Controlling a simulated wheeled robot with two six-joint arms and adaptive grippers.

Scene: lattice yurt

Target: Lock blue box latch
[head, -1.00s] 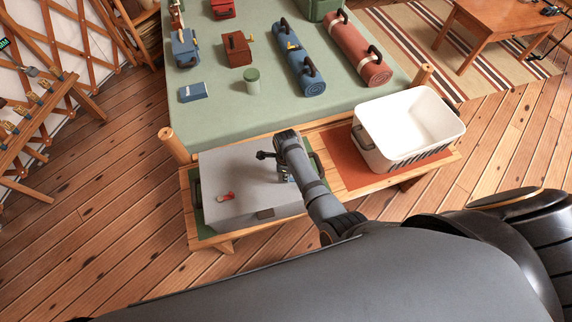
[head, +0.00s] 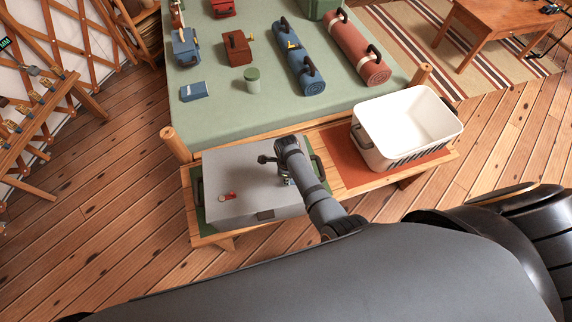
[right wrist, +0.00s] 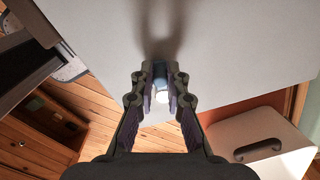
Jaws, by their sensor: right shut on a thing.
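A blue box (head: 184,52) with a dark handle stands on the green bed top at the back left; its latch is too small to read clearly. My right gripper (head: 288,178) points down over the grey chest at the bed's foot, well in front of the blue box. In the right wrist view my right gripper (right wrist: 161,88) is shut on a small pale-blue and white thing (right wrist: 160,71), close above the pale chest lid. The fingers partly hide that thing. My left gripper is not in view.
The grey chest (head: 253,180) stands on a wooden bench, with a small red item (head: 229,196) on its lid. A white bin (head: 385,113) stands to the right. On the bed are a flat blue box (head: 193,92), a brown box (head: 236,48), a green canister (head: 252,80) and rolled bundles.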

